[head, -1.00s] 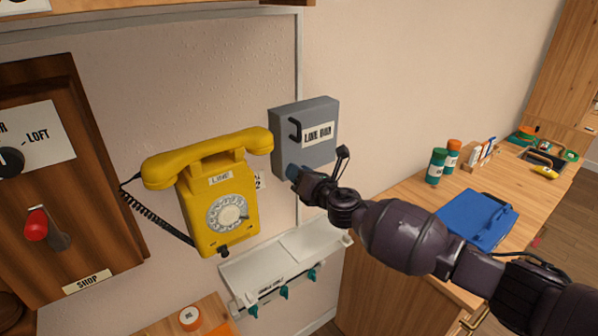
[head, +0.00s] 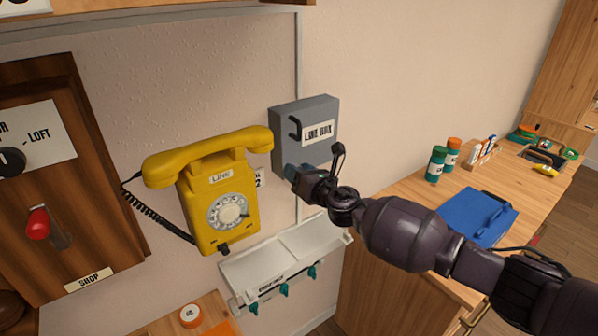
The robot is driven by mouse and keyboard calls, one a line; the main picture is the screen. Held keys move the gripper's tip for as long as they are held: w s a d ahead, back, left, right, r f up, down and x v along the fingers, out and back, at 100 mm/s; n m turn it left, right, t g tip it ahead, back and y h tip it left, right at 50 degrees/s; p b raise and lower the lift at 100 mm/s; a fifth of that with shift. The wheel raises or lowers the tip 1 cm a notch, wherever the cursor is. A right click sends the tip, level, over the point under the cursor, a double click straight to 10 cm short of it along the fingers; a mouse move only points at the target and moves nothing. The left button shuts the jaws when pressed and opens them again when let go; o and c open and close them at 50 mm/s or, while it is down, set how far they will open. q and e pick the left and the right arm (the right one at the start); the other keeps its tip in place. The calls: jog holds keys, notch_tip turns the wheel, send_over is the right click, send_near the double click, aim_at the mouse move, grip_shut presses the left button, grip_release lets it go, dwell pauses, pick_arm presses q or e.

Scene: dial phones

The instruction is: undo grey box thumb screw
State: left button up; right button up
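The grey box (head: 312,108), labelled "LINE BOX", is fixed to the wall right of the yellow phone. A dark handle (head: 295,128) shows on its front left side. The thumb screw is not visible; the fingertips cover that corner. I cannot tell whether the fingers are open or shut on anything. My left gripper is not in view.
The yellow dial phone (head: 215,190) hangs close to the left. A white tray with teal hooks (head: 284,262) is below. On the wooden counter (head: 410,190) at right are green and orange bottles (head: 436,165) and a blue case (head: 476,217). A wooden switch panel (head: 85,160) is far left.

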jog(key=shift+o, duration=0.9)
jog(key=shift+d, duration=0.1)
jog(key=v, duration=1)
jog(key=shift+s+d, duration=0.15)
jog(key=shift+s, duration=0.15)
jog(key=shift+p, duration=0.3)
